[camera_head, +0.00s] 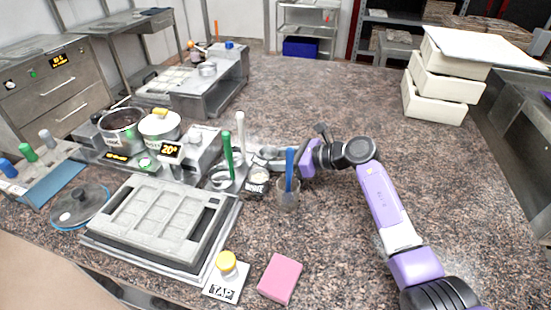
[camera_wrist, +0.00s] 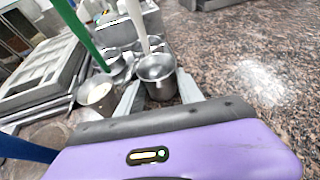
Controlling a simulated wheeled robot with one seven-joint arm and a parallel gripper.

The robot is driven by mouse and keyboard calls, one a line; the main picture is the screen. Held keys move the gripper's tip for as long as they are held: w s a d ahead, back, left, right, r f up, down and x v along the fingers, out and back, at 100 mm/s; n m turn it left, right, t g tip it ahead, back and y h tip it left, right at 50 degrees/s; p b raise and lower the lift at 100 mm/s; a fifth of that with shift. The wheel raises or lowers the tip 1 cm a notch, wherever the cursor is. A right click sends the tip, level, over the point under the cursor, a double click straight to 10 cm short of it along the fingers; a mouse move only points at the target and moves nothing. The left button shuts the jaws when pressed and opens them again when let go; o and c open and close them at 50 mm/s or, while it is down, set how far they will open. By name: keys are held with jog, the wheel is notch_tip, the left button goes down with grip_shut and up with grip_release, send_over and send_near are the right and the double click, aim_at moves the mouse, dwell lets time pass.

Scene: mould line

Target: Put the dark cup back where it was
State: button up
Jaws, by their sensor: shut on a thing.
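A small metal cup (camera_wrist: 157,80) stands between the two fingers of my gripper (camera_wrist: 160,92), which is shut on it. I take it for the dark cup; its inside looks grey and no label shows. In the head view my purple gripper (camera_head: 290,157) reaches left to this cup (camera_head: 267,153), partly hidden behind other items. The cup looks upright, at or near worktop level; I cannot tell if it touches. A cup with pale contents marked WHITE (camera_head: 260,177) is just in front of it, and shows left of my gripper in the wrist view (camera_wrist: 98,93).
A clear beaker with a blue-handled tool (camera_head: 288,192) stands nearby. Green-handled (camera_head: 228,158) and white-handled (camera_head: 241,133) tools stand in metal cups to the left. A mould tray (camera_head: 160,215), a pink block (camera_head: 280,278) and a TAP card (camera_head: 222,291) lie in front.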

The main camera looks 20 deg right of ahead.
jog(key=shift+f, duration=0.2)
jog(key=o, duration=1.5)
jog(key=shift+b+v, duration=0.45)
jog(key=shift+v, duration=3.45)
